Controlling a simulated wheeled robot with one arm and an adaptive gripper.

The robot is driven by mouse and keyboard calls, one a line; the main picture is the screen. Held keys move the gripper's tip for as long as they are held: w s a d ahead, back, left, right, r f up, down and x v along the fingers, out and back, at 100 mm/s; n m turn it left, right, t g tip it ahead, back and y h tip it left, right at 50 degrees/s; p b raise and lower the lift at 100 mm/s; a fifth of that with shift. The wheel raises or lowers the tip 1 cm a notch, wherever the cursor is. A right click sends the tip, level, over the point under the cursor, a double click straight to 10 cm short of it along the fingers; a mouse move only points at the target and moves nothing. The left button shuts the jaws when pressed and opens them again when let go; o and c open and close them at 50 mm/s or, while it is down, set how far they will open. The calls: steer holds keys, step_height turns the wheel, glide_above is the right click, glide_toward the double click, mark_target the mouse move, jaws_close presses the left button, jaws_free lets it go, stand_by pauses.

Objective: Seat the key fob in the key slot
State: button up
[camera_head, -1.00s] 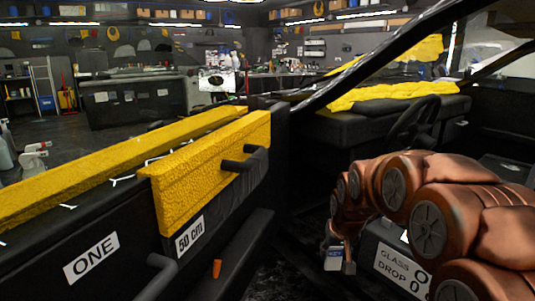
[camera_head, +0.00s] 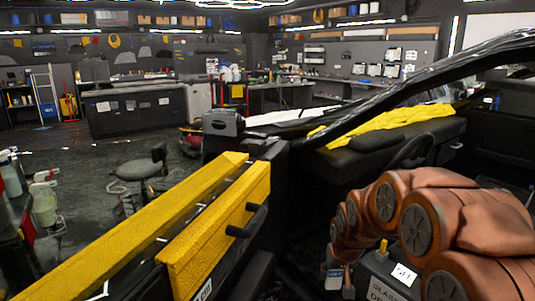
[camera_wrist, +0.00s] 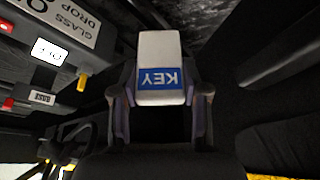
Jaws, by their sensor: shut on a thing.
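The key fob (camera_wrist: 160,50), a pale block with a blue KEY label, is held between the two fingers of my gripper (camera_wrist: 160,97) in the wrist view. The label reads upside down there. In the head view my gripper (camera_head: 339,279) hangs low beside the dark GLASS DROP box (camera_head: 376,284), inside the car, and the fob shows only as a small pale and blue patch. I cannot make out the key slot in either view. The fob appears apart from the box (camera_wrist: 85,22).
The box carries a white OFF plate (camera_head: 405,273) and a yellow knob (camera_head: 383,246). The open door with yellow padding (camera_head: 215,237) stands at left. A steering wheel (camera_head: 412,150) and a dashboard with yellow cloth (camera_head: 395,128) are beyond my arm.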

steer(key=w+r+p+v, duration=0.1)
steer(key=w+p+v, duration=0.1)
steer(key=p+v, duration=0.8)
steer(key=shift+r+p, duration=0.3)
steer(key=shift+p, duration=2.3)
steer(key=shift+a, duration=0.1)
